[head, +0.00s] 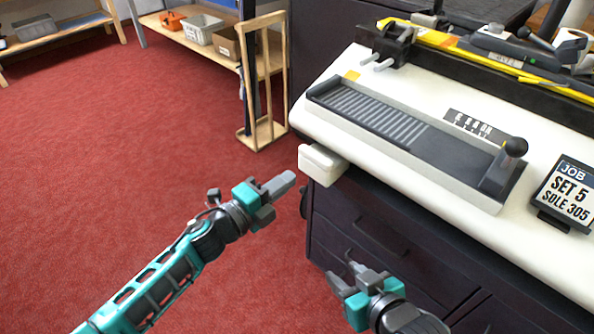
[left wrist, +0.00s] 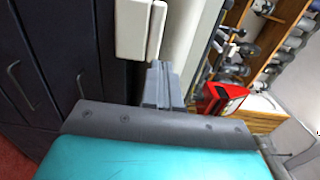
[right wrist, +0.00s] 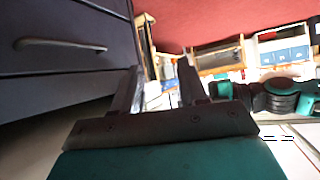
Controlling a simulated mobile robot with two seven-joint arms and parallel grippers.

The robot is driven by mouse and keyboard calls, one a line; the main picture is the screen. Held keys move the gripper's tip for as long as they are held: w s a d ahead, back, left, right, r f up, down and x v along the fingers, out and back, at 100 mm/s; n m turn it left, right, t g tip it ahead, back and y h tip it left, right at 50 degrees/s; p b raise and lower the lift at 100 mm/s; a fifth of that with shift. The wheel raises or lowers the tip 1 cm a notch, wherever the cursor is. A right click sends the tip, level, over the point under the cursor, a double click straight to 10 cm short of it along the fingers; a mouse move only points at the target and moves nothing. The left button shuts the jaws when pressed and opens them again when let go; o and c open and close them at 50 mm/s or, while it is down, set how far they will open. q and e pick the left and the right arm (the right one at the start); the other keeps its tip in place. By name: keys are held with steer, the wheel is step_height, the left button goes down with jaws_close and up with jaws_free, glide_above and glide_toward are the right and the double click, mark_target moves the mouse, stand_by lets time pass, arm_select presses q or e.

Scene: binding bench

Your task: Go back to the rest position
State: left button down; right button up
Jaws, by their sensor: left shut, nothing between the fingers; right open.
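My left gripper (head: 280,186) is shut and empty in the head view, over the red floor to the left of the bench. Its closed fingers also show in the left wrist view (left wrist: 162,84). My right gripper (head: 342,272) is open and empty, low in front of the bench's dark drawers. Its spread fingers show in the right wrist view (right wrist: 160,88). Neither gripper touches anything that I can see.
The white bench top (head: 400,90) carries a grey binding device (head: 400,130) with a black-knobbed lever and a job sign (head: 568,195). A white box (head: 322,163) juts from the bench's left edge. A wooden stand (head: 265,130) is behind. Red floor (head: 110,160) is clear at left.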

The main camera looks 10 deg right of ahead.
arm_select(q)
steer(key=p+v, duration=0.1)
steer(key=v, duration=0.5)
steer(key=shift+s+a, duration=0.2)
steer(key=shift+a, duration=0.15)
arm_select(e)
steer(key=shift+w+d+r, duration=0.1)
steer(key=shift+d+r, duration=0.1)
steer(key=shift+d, duration=0.2)
arm_select(q)
steer(key=s+a+f+n+y, duration=0.3)
steer(key=s+a+n+y, duration=0.4)
steer(key=n, duration=0.6)
steer(key=s+a+f+n+y, duration=0.3)
steer(key=s+a+n+y, duration=0.35)
steer(key=n, duration=0.65)
steer(key=s+a+r+p, duration=0.1)
steer(key=a+r+p, duration=0.1)
steer(key=r+p, duration=0.3)
steer(key=s+a+r+p, duration=0.1)
steer(key=r+p, duration=0.4)
steer(key=p, duration=0.5)
steer(key=shift+s+a+r+h+p, duration=0.15)
steer(key=shift+s+a+h+p, duration=0.2)
steer(key=shift+h, duration=0.1)
arm_select(e)
steer(key=s+d+r+h, duration=0.1)
steer(key=d+r, duration=0.2)
steer(key=r, duration=0.8)
steer(key=shift+s+r, duration=0.25)
